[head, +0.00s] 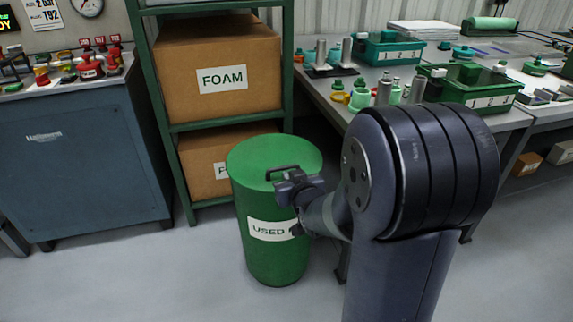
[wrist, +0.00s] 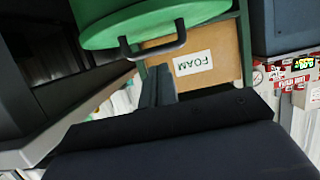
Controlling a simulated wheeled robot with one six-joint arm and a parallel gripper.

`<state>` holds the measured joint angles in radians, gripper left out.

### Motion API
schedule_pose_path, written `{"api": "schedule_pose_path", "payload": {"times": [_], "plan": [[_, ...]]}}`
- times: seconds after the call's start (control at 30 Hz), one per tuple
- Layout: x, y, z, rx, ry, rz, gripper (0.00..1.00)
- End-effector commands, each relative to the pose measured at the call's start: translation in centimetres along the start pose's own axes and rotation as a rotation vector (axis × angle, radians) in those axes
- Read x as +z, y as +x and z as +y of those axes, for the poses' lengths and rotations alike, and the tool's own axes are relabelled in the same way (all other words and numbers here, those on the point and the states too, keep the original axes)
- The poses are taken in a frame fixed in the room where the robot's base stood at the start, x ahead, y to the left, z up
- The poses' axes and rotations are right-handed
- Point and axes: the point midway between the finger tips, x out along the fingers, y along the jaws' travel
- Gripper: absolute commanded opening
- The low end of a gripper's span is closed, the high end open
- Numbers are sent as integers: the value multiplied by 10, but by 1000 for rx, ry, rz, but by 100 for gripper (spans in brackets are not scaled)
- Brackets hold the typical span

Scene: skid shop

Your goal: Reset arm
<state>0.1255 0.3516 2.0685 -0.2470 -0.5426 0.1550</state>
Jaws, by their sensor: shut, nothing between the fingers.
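My gripper (head: 284,186) is shut and empty. In the head view my arm reaches from the right, and the gripper is in front of the lid handle of the green bin. In the wrist view the gripper's closed fingers (wrist: 158,86) show at the centre, below the dark lid handle (wrist: 152,40); I cannot tell whether they touch it. The green bin (head: 275,255) stands upright on the floor with its lid on and a label reading USED. Part of the bin is hidden behind my arm.
A green shelf rack (head: 288,65) with cardboard FOAM boxes (head: 217,110) stands behind the bin. A blue cabinet (head: 80,160) is at left. A workbench (head: 325,100) with green trays and metal parts is at right. The grey floor (head: 150,280) at front left is clear.

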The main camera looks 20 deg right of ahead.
Motion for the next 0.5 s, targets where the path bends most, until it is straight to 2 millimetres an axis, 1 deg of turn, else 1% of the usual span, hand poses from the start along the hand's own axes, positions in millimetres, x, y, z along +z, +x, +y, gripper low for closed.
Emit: {"api": "schedule_pose_path", "payload": {"times": [0.03,0.2,0.33,0.5], "plan": [[7,-6,0,1,1,-3,0],[23,-21,0,1,2,0,0],[29,-26,0,1,0,2,0],[30,-28,0,1,0,4,0]]}}
